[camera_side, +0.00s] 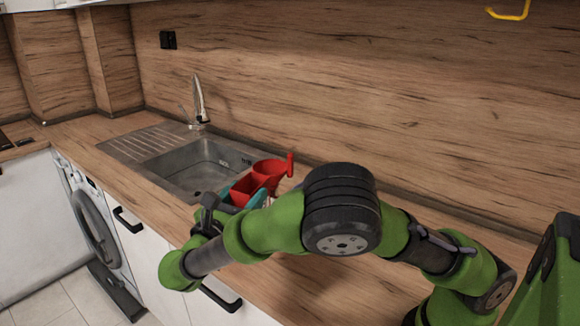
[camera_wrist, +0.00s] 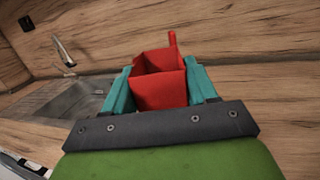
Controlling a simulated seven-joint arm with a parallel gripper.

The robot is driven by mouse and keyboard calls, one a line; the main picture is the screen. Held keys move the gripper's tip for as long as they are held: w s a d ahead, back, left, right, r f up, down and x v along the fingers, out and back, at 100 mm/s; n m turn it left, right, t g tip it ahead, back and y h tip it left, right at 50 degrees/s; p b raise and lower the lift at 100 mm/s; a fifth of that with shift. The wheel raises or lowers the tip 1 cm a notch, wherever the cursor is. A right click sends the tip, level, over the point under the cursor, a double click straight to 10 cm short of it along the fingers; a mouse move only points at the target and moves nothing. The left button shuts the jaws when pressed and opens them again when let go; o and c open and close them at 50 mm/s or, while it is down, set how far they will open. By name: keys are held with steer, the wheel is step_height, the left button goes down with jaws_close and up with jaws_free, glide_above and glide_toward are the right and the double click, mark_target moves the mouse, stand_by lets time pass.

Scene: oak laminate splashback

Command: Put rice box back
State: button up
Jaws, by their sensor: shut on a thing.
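The rice box is most likely the red, open-topped box (camera_wrist: 160,90) between my teal fingers in the wrist view. In the side view the red box (camera_side: 243,188) is at the right front corner of the sink, partly covered by a finger. My gripper (camera_side: 246,192) is shut on it; the fingers also show in the wrist view (camera_wrist: 161,80). A red rounded cup-like part with an upright handle (camera_side: 270,171) shows just behind it; I cannot tell whether it is joined to the box. The box's underside is hidden, so contact with the counter cannot be told.
A steel sink (camera_side: 195,165) with a tall faucet (camera_side: 198,100) lies left of the box. The wooden splashback (camera_side: 330,80) rises behind. The counter (camera_side: 345,292) is bare in front of my arm. A white washing machine (camera_side: 92,222) stands below at left.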

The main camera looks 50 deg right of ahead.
steer(key=s+d+f+n+t, duration=0.1)
steer(key=s+d+f, duration=0.15)
steer(key=s, duration=0.65)
steer(key=s+d+f+n+t, duration=0.1)
steer(key=s+f+t, duration=0.15)
steer(key=s, duration=0.55)
steer(key=shift+g+y, duration=0.25)
steer(key=shift+y, duration=0.15)
steer(key=w, duration=0.5)
steer(key=w+a+f, duration=0.1)
steer(key=w, duration=0.4)
steer(key=w+a+f, duration=0.1)
steer(key=w, duration=0.4)
steer(key=shift+f, duration=1.95)
steer(key=o, duration=1.3)
